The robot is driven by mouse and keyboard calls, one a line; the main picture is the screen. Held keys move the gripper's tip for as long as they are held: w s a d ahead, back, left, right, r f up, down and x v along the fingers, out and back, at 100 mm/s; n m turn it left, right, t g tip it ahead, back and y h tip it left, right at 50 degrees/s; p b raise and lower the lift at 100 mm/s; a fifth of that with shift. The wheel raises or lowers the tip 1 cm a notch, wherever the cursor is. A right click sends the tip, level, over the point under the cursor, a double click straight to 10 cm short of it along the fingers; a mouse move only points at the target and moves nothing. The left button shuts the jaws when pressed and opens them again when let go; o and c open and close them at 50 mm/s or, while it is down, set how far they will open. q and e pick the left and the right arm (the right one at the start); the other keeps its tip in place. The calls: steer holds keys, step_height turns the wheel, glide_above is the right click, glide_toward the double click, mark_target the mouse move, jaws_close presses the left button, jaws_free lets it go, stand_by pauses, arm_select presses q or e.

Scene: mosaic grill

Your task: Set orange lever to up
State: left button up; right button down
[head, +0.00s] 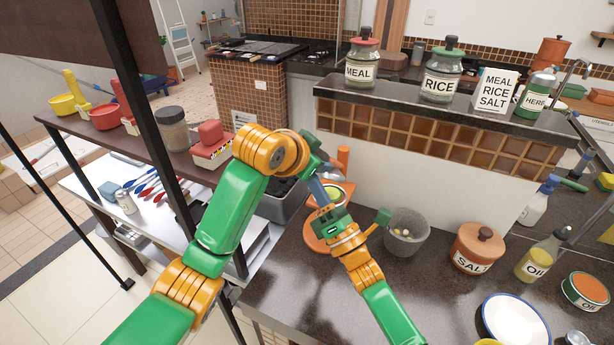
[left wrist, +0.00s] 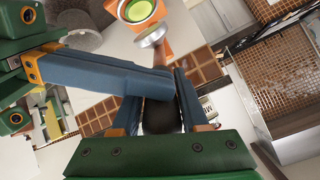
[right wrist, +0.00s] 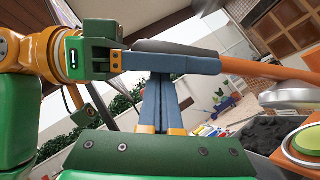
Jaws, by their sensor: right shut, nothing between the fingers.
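The orange lever is an orange rod with a dark grip (right wrist: 175,47), on the citrus press with green lime (head: 332,195). The rod (right wrist: 265,70) runs right from the grip in the right wrist view. My left gripper (head: 318,172) is at the lever, its fingers on both sides of the dark grip (left wrist: 160,117), which fills the gap between them. My right gripper (head: 322,192) is shut and empty, just below the lever and close to the left gripper. Its shut fingers (right wrist: 157,100) point toward the grip. My left arm partly hides the lever in the head view.
A grey mortar (head: 407,232), a salt jar (head: 478,248) and an oil bottle (head: 537,258) stand right of my right arm. Labelled jars (head: 440,78) stand on the raised ledge behind. A black post (head: 150,110) crosses the left side.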

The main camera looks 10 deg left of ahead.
arm_select(q)
steer(key=shift+o, duration=1.2)
steer(key=shift+w, duration=0.1)
steer(key=shift+d, duration=0.1)
